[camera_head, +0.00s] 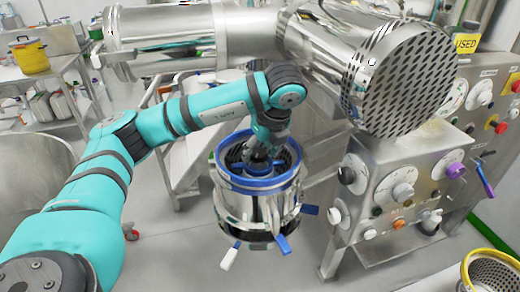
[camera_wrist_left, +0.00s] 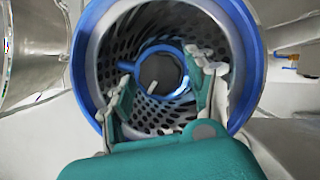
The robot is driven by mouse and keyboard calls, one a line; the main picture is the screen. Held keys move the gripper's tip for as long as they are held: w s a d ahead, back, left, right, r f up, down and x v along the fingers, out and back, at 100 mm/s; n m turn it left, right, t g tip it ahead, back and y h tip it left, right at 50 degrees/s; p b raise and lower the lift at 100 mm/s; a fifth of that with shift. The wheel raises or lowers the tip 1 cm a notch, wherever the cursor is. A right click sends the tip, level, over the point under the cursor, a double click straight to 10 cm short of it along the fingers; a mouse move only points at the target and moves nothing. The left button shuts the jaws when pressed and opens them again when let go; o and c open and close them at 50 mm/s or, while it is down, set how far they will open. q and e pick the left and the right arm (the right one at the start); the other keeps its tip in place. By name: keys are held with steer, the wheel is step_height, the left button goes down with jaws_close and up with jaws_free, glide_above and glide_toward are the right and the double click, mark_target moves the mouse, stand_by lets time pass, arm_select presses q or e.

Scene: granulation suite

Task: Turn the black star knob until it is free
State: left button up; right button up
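My left gripper (camera_head: 262,158) reaches down into the open top of a steel vessel with a blue rim (camera_head: 228,183). In the left wrist view the gripper (camera_wrist_left: 164,78) has its two fingers well apart, with a gap between them. A dark round hub (camera_wrist_left: 160,70) inside a blue ring lies between and beyond the fingertips, in the middle of the perforated basket (camera_wrist_left: 113,62). I cannot make out a star outline on it or tell whether the fingers touch it. In the head view the arm hides the hub. My right gripper is not in view.
A large steel cylinder with a slotted end (camera_head: 402,78) overhangs to the right. A control panel (camera_head: 385,155) with several knobs stands right of the vessel. Blue levers (camera_head: 282,244) stick out from the vessel's lower side. A yellow pot (camera_head: 30,56) stands on a steel table at left.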

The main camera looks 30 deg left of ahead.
arm_select(q)
steer(key=shift+o, duration=0.6)
steer(key=shift+r, duration=0.25)
steer(key=v, duration=1.1)
steer(key=shift+r, duration=0.25)
steer(key=shift+d, duration=0.15)
